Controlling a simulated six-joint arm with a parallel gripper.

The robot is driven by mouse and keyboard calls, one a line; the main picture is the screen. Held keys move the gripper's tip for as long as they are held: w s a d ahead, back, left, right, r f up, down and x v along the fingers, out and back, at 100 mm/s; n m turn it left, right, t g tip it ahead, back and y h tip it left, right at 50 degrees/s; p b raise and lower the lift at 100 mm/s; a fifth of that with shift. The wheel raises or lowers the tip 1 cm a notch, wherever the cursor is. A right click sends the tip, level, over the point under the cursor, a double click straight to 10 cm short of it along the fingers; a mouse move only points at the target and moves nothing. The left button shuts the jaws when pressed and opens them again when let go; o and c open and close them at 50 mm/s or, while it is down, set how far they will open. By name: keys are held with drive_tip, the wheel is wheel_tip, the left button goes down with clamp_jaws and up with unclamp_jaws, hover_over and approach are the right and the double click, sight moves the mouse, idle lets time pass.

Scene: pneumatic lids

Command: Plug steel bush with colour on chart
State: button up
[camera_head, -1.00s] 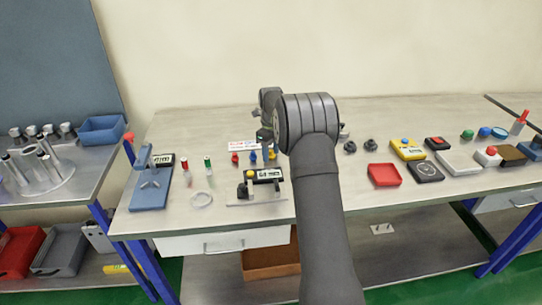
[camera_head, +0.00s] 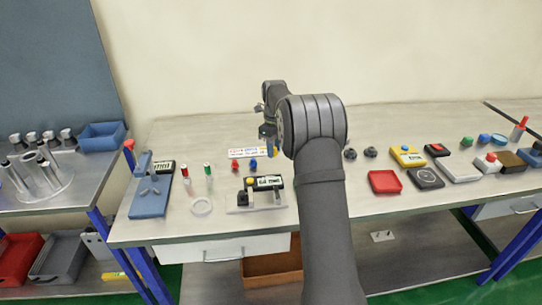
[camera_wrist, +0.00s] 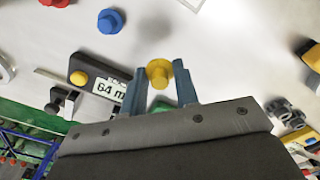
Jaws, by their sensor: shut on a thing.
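My gripper (camera_wrist: 162,88) is shut on a yellow plug (camera_wrist: 158,73), with one finger on each side of it. In the head view my gripper (camera_head: 268,132) is above the bench, partly hidden by my arm. A red plug (camera_head: 235,165) and a blue plug (camera_head: 253,164) stand on the bench by the white chart (camera_head: 249,153) with coloured print. Something green (camera_wrist: 160,104) shows between the fingers in the wrist view. A gauge stand with a display (camera_head: 268,182) and yellow knob is in front. A pale ring (camera_head: 201,206) lies left of it; I cannot tell whether it is the steel bush.
A blue press-like stand (camera_head: 152,195) and red- and green-topped pins (camera_head: 208,172) are at the left. A red tray (camera_head: 384,181), dark knobs (camera_head: 370,152) and several boxes are right of my arm.

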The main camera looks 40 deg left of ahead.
drive_tip(key=w+d+r, duration=0.2)
drive_tip(key=d+r, duration=0.4)
drive_tip(key=d, duration=0.4)
drive_tip(key=s+d+f, duration=0.1)
drive_tip(key=s+d, duration=0.4)
drive_tip(key=d, duration=0.2)
drive_tip(key=shift+a+f, duration=0.2)
drive_tip(key=shift+f, duration=2.55)
drive_tip(key=shift+f, duration=0.45)
drive_tip(key=o, duration=1)
wheel_tip(320, 180, up, 17)
drive_tip(key=shift+r, duration=0.2)
